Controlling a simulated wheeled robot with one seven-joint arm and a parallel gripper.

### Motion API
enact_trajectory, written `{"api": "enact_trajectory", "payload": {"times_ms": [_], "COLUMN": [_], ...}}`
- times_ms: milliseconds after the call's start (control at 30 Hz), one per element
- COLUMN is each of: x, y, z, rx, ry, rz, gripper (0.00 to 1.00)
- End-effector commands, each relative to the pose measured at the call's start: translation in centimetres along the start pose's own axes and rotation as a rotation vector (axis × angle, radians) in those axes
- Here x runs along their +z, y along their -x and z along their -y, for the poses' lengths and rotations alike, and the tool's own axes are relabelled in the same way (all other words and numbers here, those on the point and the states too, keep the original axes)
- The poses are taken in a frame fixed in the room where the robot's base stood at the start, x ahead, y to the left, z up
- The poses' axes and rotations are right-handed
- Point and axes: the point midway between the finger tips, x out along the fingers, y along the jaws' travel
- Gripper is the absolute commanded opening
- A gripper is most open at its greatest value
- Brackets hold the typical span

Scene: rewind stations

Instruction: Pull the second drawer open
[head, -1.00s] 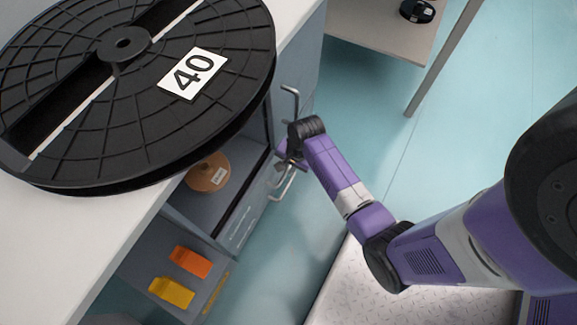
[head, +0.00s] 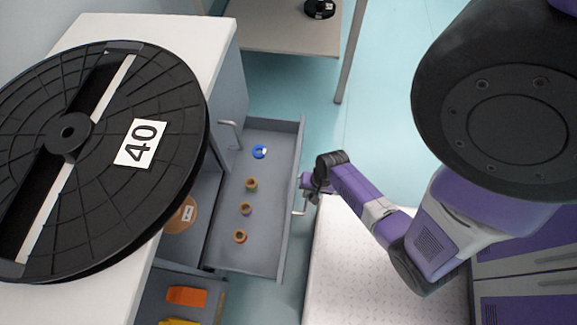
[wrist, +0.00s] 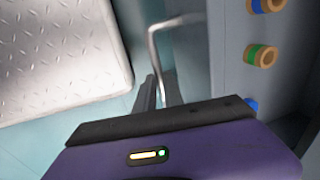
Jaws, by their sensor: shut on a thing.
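A grey drawer (head: 272,205) stands pulled well out of the cabinet under the white worktop in the head view. It holds a blue ring and several small brownish rings. Its bar handle (head: 300,211) is on the outer front face, and it also shows in the wrist view (wrist: 155,45). My gripper (head: 309,193) is at this handle, shut on it; in the wrist view its dark fingers (wrist: 150,92) are at the bar. The exact contact is partly hidden by the gripper's own body.
A large black reel (head: 90,185) marked 40 lies on the white worktop (head: 195,35). A lower drawer (head: 215,300) with an orange block (head: 187,296) is also open. Another handle (head: 233,133) juts from the cabinet.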

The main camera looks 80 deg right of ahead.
Motion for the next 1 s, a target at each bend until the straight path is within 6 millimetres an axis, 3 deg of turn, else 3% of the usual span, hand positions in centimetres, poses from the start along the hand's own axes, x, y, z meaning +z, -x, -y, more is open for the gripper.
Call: {"api": "enact_trajectory", "payload": {"times_ms": [100, 400, 900, 933, 1000], "x": [0.2, 0.1, 0.1, 0.1, 0.1], "y": [0.6, 1.2, 1.2, 1.2, 1.2], "z": [-2.6, -6.0, -6.7, -6.7, -6.7], "rx": [0.004, 0.002, 0.002, 0.002, 0.002], "ry": [-0.003, -0.001, 0.001, 0.001, 0.001], "rz": [0.004, 0.003, 0.003, 0.003, 0.002], "gripper": [0.0, 0.0, 0.0, 0.14, 0.28]}}
